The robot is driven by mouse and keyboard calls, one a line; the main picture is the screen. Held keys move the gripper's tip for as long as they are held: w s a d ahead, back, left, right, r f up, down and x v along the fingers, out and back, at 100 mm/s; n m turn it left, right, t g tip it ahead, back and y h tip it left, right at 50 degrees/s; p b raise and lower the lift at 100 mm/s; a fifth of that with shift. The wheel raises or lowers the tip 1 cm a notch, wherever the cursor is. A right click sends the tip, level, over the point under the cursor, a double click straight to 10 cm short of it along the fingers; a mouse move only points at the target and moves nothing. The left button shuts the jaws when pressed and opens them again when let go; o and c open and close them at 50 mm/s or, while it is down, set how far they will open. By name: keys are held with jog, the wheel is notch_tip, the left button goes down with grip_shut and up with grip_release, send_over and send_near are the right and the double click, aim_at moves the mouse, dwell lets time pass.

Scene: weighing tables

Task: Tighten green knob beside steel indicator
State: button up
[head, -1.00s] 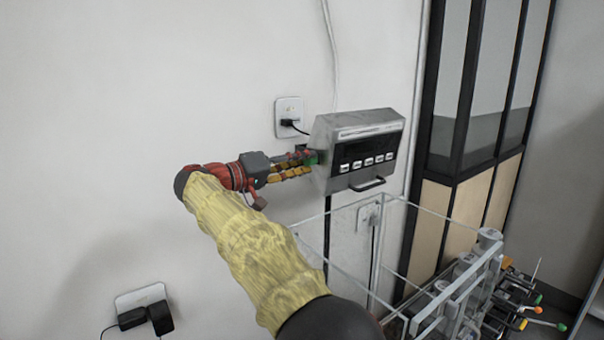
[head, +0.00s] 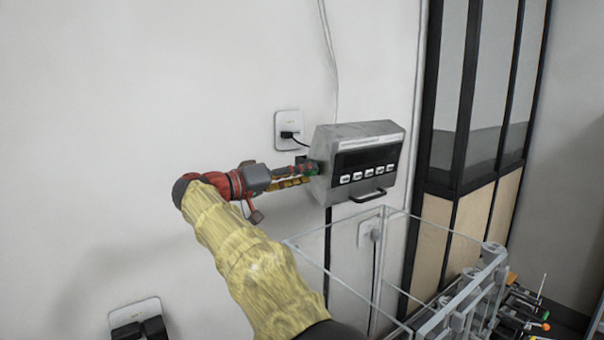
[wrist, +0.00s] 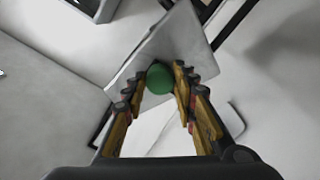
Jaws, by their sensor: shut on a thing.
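The steel indicator (head: 358,162) is a grey box with a dark display and a row of white buttons, mounted by the wall in the head view. The green knob (head: 313,167) is on its left side, mostly covered by my fingers. In the wrist view the round green knob (wrist: 160,79) sits between the two fingertips, against the indicator's grey side (wrist: 185,45). My gripper (head: 305,173) reaches in from the left and is shut on the knob. Its fingers (wrist: 158,84) show one on each side of the knob.
A wall socket (head: 288,128) with a black plug is just above my gripper. A clear glass-walled enclosure (head: 385,270) stands below the indicator. A black-framed cabinet (head: 462,210) is to the right. Bare wall lies to the left.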

jog(key=o, duration=1.2)
jog(key=shift+f, duration=0.1)
jog(key=shift+c, duration=0.2)
jog(key=v, duration=1.2)
